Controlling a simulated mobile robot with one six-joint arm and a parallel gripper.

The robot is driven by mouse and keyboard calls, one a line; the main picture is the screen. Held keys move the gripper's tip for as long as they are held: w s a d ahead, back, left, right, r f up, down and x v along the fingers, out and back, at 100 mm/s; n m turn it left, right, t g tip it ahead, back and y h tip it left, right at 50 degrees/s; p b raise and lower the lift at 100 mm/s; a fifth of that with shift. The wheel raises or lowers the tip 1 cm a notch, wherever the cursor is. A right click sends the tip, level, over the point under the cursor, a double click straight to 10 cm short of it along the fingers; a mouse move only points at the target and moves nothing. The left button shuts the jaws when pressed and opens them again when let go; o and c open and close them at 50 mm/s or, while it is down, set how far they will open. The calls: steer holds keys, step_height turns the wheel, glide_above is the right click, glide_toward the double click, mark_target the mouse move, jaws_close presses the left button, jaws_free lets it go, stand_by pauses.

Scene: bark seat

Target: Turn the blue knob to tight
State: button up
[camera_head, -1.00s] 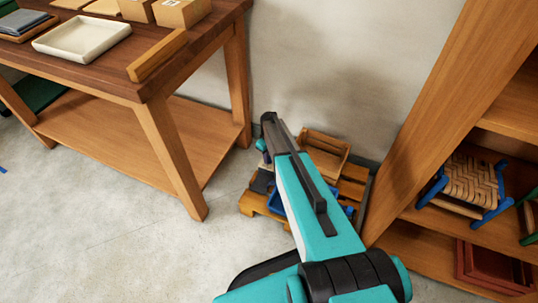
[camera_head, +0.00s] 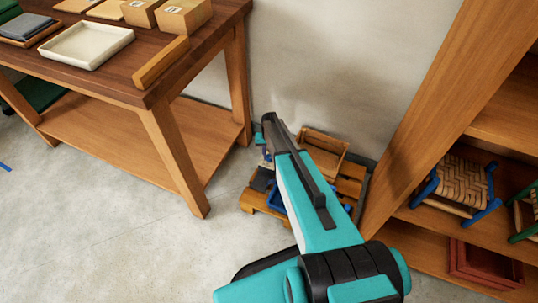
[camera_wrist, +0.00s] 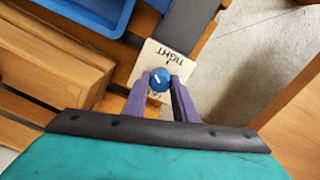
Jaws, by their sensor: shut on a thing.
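The blue knob (camera_wrist: 159,79) sits on a cream plate (camera_wrist: 148,62) in the wrist view. A short white mark shows on its top; its exact bearing against the labels is hard to tell. The word TIGHT is printed upside down on the plate above the knob. Another label below the knob is mostly hidden. My gripper (camera_wrist: 160,83) has its two purple fingers shut on the knob, one on each side. In the head view my teal arm reaches down to the pallet by the wall and hides the knob.
A wooden pallet (camera_head: 258,203) bears a wooden crate (camera_head: 325,153) and a blue tray (camera_wrist: 95,12) close to the plate. A wooden workbench (camera_head: 120,82) stands to the left and a shelf unit (camera_head: 425,115) to the right. Bare floor (camera_head: 110,235) lies at the front left.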

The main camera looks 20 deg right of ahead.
steer(key=m+p, duration=0.1)
steer(key=m, duration=0.4)
steer(key=m+p, duration=0.1)
steer(key=m, duration=0.4)
steer(key=shift+s+m, duration=0.1)
steer(key=shift+m, duration=0.3)
steer(key=o, duration=1)
steer(key=shift+o, duration=0.2)
steer(key=shift+r, duration=0.15)
step_height(320, 180, up, 14)
steer(key=p, duration=0.1)
steer(key=shift+f, duration=0.25)
